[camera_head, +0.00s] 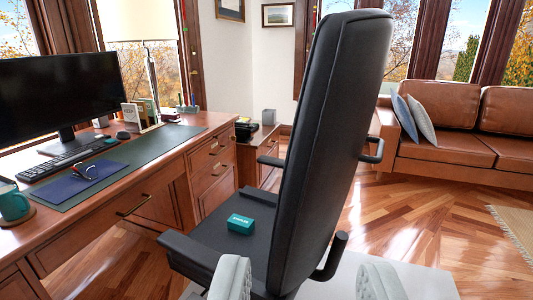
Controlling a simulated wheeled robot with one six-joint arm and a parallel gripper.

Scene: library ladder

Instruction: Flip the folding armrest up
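A black office chair (333,120) stands in the middle, its tall backrest toward me and its seat facing the desk. Its near armrest (190,250) lies roughly level, low at the left of the seat; my left finger hides part of it. A black curved bar (333,258) shows behind the backrest on the near side. The far armrest (271,162) also looks level, partly hidden by the backrest, with a curved bar (374,151) at its rear. My gripper (304,275) is open and empty, its two pale fingers wide apart at the bottom edge.
A small teal box (241,224) lies on the seat. The wooden desk (150,178) with a monitor (62,93) and a teal mug (13,205) runs along the left. A brown leather sofa (445,150) stands at the back right.

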